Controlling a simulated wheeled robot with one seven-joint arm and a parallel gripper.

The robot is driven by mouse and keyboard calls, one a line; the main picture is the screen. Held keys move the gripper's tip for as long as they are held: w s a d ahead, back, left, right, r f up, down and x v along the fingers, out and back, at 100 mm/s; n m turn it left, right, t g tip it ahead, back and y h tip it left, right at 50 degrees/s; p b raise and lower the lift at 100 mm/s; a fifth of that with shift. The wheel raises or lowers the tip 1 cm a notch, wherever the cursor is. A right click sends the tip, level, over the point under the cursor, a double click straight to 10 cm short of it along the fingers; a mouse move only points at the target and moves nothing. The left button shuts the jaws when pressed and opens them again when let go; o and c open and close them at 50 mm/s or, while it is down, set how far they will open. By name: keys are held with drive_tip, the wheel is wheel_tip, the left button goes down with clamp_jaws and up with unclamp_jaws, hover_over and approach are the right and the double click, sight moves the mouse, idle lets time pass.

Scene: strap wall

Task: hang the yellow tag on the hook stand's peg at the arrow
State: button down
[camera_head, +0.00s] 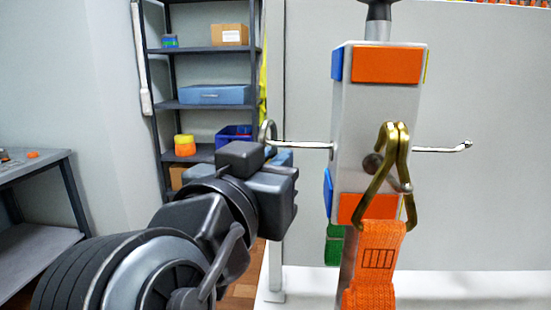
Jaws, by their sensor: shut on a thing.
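The hook stand (345,115) is a pale grey upright post with metal pegs on its left, front and right. Its left peg (305,144) points toward my gripper (284,172). My gripper is shut just below and beside that peg's outer end. A metal ring (267,131) stands up above the jaws at the peg's end and seems to belong to the held thing. I cannot tell whether the peg passes through it. I see no arrow.
A brass hook (395,160) with an orange strap (375,270) hangs on the front peg. The right peg (440,149) is bare. A green strap (334,246) is low on the left. A shelf rack (205,104) and a grey table (38,165) stand behind and left.

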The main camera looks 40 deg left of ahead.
drive_tip(key=shift+w+d+f+b, duration=0.2)
drive_tip(key=shift+w+d+f, duration=0.15)
drive_tip(key=shift+d, duration=0.15)
drive_tip(key=shift+w+d+f+b, duration=0.2)
drive_tip(key=shift+d+f, duration=0.15)
drive_tip(key=shift+d, duration=0.15)
drive_tip(key=c, duration=1.1)
unclamp_jaws()
drive_tip(key=shift+o, duration=0.2)
